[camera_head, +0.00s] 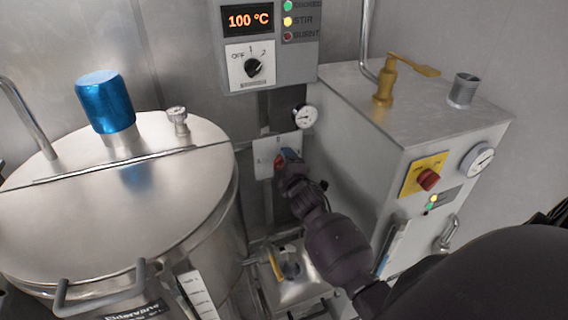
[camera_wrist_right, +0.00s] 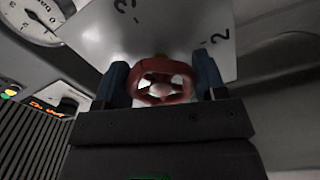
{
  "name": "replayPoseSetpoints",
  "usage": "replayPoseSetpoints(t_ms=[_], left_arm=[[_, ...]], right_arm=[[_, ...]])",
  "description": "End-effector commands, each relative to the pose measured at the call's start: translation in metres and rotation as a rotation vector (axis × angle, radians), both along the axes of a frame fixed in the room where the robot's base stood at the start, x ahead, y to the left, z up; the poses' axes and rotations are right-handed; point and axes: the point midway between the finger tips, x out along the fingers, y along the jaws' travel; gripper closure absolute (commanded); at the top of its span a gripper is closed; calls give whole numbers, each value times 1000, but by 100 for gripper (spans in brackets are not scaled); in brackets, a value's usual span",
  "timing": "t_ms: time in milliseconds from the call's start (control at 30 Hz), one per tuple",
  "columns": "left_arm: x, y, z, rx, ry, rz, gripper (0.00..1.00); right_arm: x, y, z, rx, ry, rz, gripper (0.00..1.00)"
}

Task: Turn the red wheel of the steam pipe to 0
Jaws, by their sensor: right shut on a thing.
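The red wheel (camera_wrist_right: 163,82) sits in front of a white dial plate (camera_wrist_right: 150,30) in the right wrist view. The plate's visible numbers include 2 and 3; the 0 cannot be made out. My right gripper (camera_wrist_right: 162,85) is shut on the wheel, with one blue finger on each side of its rim. In the head view the plate (camera_head: 264,160) is on the back wall, and my right gripper (camera_head: 285,160) covers most of it. Only a little red of the wheel (camera_head: 279,163) shows there. My left gripper is not in view.
A large steel kettle (camera_head: 120,210) with a blue cap (camera_head: 106,100) stands left. A steel cabinet (camera_head: 365,150) with a brass valve (camera_head: 386,80) stands close on the right. A gauge (camera_head: 305,116) and a control box reading 100 °C (camera_head: 250,19) are above the plate.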

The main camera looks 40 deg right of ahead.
Motion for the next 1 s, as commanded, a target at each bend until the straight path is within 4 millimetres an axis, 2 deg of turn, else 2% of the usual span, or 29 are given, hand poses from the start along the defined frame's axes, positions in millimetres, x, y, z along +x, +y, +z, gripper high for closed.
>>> replayPoseSetpoints(t_ms=[33, 67, 200, 233, 500, 633, 767, 1000], left_arm=[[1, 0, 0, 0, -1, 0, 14], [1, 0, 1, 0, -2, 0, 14], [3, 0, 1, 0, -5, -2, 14], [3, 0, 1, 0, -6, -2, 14], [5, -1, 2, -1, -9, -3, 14], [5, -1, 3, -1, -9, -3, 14], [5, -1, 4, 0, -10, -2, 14], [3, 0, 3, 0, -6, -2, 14]], right_arm=[[0, 1, -1, 5, 1, 1, 59], [0, 1, -1, 5, 1, 1, 34], [0, 1, -1, 3, 0, 0, 12], [0, 0, -1, 3, 0, 0, 10], [-1, 0, 0, 1, 1, 0, 10], [-8, 2, -1, 1, 2, 0, 10], [-25, 6, -1, 1, 2, 0, 10], [-67, 16, -1, 1, 2, 0, 10]])
